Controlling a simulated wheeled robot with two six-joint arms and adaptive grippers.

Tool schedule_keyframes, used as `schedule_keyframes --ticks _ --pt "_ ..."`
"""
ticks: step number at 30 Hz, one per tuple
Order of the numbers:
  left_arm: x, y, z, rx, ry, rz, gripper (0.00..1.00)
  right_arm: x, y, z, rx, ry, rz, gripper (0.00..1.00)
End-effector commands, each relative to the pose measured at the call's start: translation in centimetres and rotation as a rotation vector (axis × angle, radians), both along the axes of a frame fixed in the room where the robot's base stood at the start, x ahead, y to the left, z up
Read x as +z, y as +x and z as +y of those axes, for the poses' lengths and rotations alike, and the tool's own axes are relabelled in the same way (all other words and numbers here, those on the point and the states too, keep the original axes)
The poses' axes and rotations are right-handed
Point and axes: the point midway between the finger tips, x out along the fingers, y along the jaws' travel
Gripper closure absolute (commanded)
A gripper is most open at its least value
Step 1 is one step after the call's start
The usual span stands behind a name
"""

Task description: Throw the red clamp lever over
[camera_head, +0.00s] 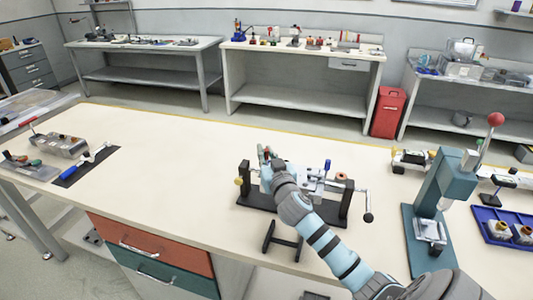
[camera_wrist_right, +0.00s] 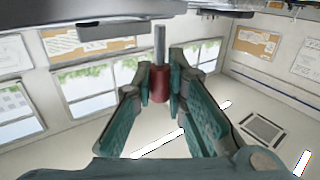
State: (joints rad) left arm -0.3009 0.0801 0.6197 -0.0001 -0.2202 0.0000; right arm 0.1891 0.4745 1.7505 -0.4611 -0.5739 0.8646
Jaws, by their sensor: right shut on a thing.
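The red clamp lever (camera_wrist_right: 159,84) shows in the right wrist view as a red grip on a grey metal rod. The two teal fingers of my right gripper (camera_wrist_right: 160,78) are closed on the red grip from both sides. In the head view my right gripper (camera_head: 267,160) is at the left part of the black-framed fixture (camera_head: 345,207) on the bench. The gripper and wrist hide the lever there. My left gripper is not in view.
A teal press (camera_head: 447,180) with a red-knobbed handle stands to the right, beside a blue tray (camera_head: 497,237) of parts. A blue-handled tool (camera_head: 67,186) lies on a dark mat at the left. The bench between mat and fixture is clear.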

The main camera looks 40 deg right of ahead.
Motion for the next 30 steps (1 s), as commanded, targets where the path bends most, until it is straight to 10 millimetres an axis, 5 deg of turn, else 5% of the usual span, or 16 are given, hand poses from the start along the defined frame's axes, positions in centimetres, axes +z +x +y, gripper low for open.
schedule_keyframes --ticks 21,30 --pt "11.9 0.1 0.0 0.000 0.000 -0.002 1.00 0.3 1.8 1.3 -0.001 -0.273 0.403 1.00" --pt "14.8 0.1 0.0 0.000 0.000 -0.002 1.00 -0.8 2.6 1.9 0.000 -0.424 0.616 1.00"
